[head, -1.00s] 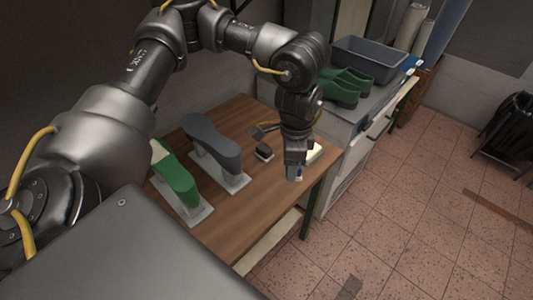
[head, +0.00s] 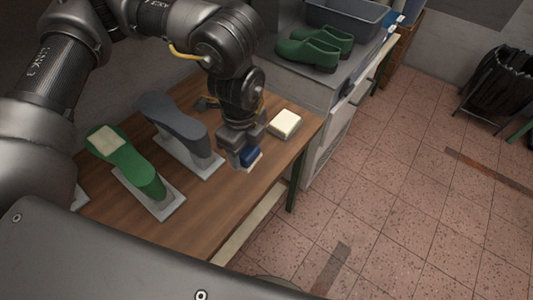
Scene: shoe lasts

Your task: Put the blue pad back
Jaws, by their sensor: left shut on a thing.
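The blue pad (head: 250,156) is a small block with a pale lower part, seen at the tip of my left gripper (head: 239,158). My left gripper is shut on it, above the right part of the wooden table (head: 215,215). The fingers hide part of the pad, and I cannot tell whether it touches the table. A cream block (head: 285,123) lies on the table to the right of the gripper. My right gripper is not in view.
A grey shoe last (head: 177,122) and a green one with a pale patch (head: 130,158) stand on stands to the left. Green clogs (head: 315,50) and a grey bin (head: 347,18) are on the cabinet behind. The table's front is clear.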

